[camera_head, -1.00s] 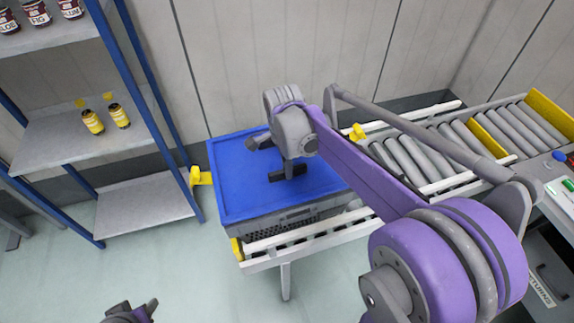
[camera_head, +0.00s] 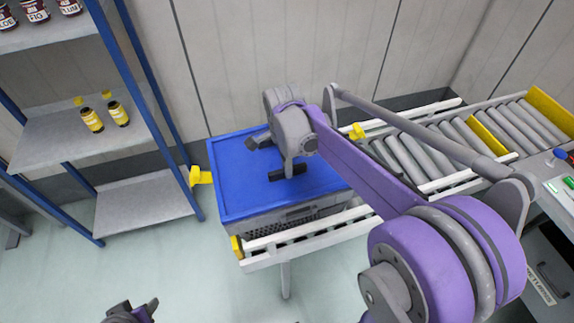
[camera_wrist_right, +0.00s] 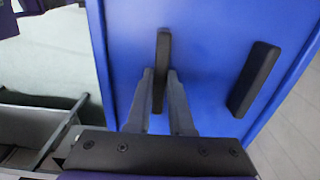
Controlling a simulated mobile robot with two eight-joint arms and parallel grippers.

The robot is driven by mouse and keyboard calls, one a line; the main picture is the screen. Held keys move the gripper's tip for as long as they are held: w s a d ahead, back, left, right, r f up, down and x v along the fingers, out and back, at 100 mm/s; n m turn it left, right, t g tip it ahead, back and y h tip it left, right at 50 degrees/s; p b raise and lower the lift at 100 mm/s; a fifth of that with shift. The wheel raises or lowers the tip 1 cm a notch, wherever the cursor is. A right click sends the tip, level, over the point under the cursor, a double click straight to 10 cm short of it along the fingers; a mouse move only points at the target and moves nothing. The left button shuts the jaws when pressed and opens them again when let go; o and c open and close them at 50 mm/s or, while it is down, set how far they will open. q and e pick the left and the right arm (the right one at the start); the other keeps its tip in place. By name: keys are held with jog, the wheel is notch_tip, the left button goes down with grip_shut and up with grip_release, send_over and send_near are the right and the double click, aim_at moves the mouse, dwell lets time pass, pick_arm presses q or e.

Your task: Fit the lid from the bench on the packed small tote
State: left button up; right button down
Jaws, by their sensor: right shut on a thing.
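The blue lid (camera_head: 238,185) lies over the top of a grey tote (camera_head: 312,212) on the roller stand, and its edges look about in line with the tote's rim. Any small gap under the lid cannot be made out. My right gripper (camera_head: 288,168) is shut on one black handle of the lid; in the right wrist view its fingers (camera_wrist_right: 160,85) stand either side of that handle (camera_wrist_right: 163,45). A second black handle (camera_wrist_right: 254,78) is free. The tote's contents are hidden. My left gripper (camera_head: 132,312) is at the bottom edge, far from the tote, its opening unclear.
The roller conveyor (camera_head: 430,150) with yellow guides runs off to the right. A blue-posted shelf (camera_head: 140,205) with jars stands at the left. A bench corner (camera_head: 560,190) with pens is at the right edge. Open floor lies in front.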

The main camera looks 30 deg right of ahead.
jog(key=shift+f+b, duration=0.3)
jog(key=shift+f, duration=0.2)
jog(key=c, duration=0.7)
grip_release()
jog(key=shift+c, duration=0.2)
notch_tip(320, 180, up, 11)
jog(key=shift+a+p, duration=0.2)
jog(key=shift+p, duration=0.15)
jog(key=shift+f, duration=0.1)
jog(key=s+a+f+n+t, duration=0.1)
jog(key=s+n, duration=0.1)
jog(key=n, duration=0.1)
jog(key=s+a+f+n+t, duration=0.1)
jog(key=s+a+f+n, duration=0.1)
jog(key=s+n, duration=0.1)
jog(key=s+a+f+n, duration=0.2)
jog(key=n, duration=0.2)
jog(key=shift+s+f+t, duration=0.15)
jog(key=shift+s+t, duration=0.1)
jog(key=shift+t, duration=0.15)
jog(key=s+a+f+n+t, duration=0.2)
jog(key=s+a+f+n, duration=0.1)
jog(key=s+f+n, duration=0.4)
jog(key=n, duration=0.3)
jog(key=shift+a+f+n+t, duration=0.15)
jog(key=shift+a+n+t, duration=0.15)
jog(key=shift+t, duration=0.1)
